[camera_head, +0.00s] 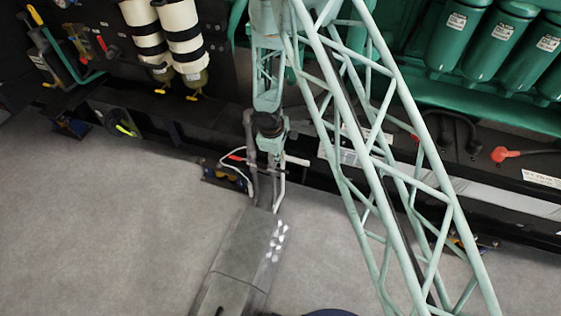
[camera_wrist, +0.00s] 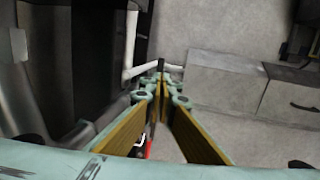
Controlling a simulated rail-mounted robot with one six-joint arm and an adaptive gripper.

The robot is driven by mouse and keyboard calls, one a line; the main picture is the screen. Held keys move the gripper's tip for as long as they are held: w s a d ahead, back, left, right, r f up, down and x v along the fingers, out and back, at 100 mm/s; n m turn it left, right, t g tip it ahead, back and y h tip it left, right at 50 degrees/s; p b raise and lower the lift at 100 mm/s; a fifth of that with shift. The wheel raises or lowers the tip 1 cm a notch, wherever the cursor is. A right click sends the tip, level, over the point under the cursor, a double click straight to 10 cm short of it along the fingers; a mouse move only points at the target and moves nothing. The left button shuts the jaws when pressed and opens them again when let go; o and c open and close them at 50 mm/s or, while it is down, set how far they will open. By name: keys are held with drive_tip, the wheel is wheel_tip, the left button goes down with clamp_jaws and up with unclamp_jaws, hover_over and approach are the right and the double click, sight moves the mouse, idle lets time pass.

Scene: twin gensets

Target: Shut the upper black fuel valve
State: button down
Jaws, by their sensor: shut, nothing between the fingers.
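My gripper (camera_head: 271,145) hangs low at the end of the pale green arm, beside pipes at the genset's lower edge. In the wrist view my gripper (camera_wrist: 160,84) has its fingers shut, with their tips together and nothing held. A small dark upright piece (camera_wrist: 161,64) shows just past the tips; I cannot tell whether it is the black valve's handle or whether the tips touch it. A white pipe (camera_wrist: 131,45) bends close to the tips. A red handle (camera_head: 237,157) lies just left of my gripper. No black fuel valve is clearly identifiable.
A grey box (camera_head: 235,255) stands on the floor below the pipes; grey cabinets (camera_wrist: 225,85) show beyond the fingers. Green filters (camera_head: 460,35) and a red lever (camera_head: 505,153) are at right. A yellow-handled valve (camera_head: 124,130) is at left. The left floor is clear.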

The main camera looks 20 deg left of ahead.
drive_tip(key=shift+p+v, duration=0.4)
drive_tip(key=shift+v, duration=1.65)
drive_tip(key=shift+d, duration=0.15)
drive_tip(key=shift+r, duration=0.1)
